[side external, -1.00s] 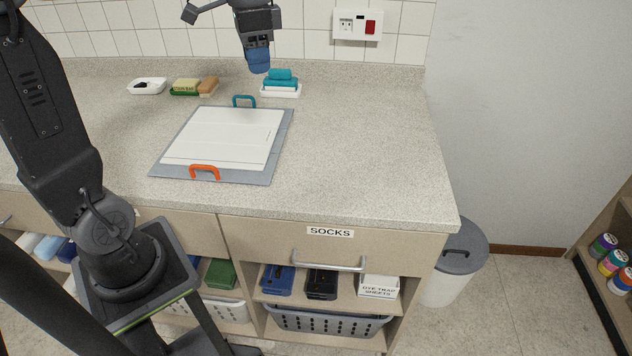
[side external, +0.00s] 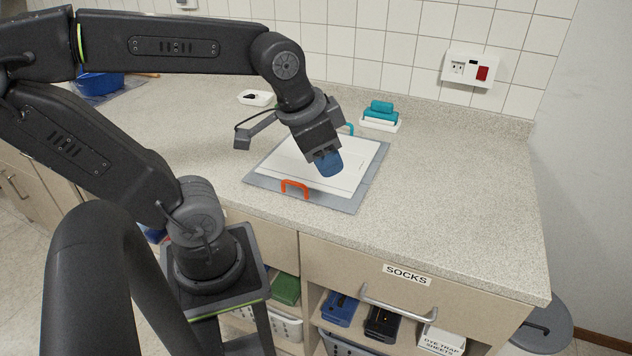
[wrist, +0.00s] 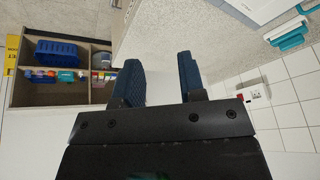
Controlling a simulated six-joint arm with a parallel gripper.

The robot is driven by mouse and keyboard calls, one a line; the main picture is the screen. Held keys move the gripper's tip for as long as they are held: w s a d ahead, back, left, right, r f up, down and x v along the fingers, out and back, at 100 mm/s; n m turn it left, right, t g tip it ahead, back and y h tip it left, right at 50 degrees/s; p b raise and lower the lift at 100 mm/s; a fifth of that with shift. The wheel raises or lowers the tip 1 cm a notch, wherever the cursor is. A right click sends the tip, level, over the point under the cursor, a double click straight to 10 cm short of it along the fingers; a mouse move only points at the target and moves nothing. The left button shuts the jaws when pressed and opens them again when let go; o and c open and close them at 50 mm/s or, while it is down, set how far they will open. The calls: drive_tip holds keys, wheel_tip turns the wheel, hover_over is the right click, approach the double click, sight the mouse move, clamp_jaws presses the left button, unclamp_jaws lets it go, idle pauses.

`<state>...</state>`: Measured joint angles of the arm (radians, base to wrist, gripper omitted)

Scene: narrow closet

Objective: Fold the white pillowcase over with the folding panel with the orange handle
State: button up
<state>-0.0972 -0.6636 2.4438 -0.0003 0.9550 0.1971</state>
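The white pillowcase (side external: 360,160) lies flat on a grey folding board (side external: 335,203) on the counter. The orange handle (side external: 295,187) stands up at the board's near edge. A teal handle (side external: 350,129) is at the far edge, partly behind my gripper. My gripper (side external: 329,165) has blue fingers and appears over the board, behind and to the right of the orange handle; its height is hard to tell. In the wrist view the fingers of my gripper (wrist: 160,75) are apart with nothing between them. Part of the pillowcase is hidden by my gripper.
A white dish with teal items (side external: 380,116) stands behind the board to the right. A small white dish (side external: 257,98) is at the back left. The counter right of the board is clear. The tiled wall (side external: 420,50) bounds the back.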

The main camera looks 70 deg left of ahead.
drive_tip(key=w+a+f+m+g+h, duration=0.1)
drive_tip(key=a+m+g, duration=0.25)
drive_tip(key=a, duration=0.55)
drive_tip(key=w+a+f+m+g+h, duration=0.1)
drive_tip(key=a+f+m+g, duration=0.2)
drive_tip(key=a, duration=0.7)
drive_tip(key=shift+m, duration=0.65)
drive_tip(key=x, duration=1.2)
drive_tip(key=shift+d+f, duration=0.15)
drive_tip(key=shift+f, duration=0.05)
drive_tip(key=shift+c, duration=0.4)
clamp_jaws()
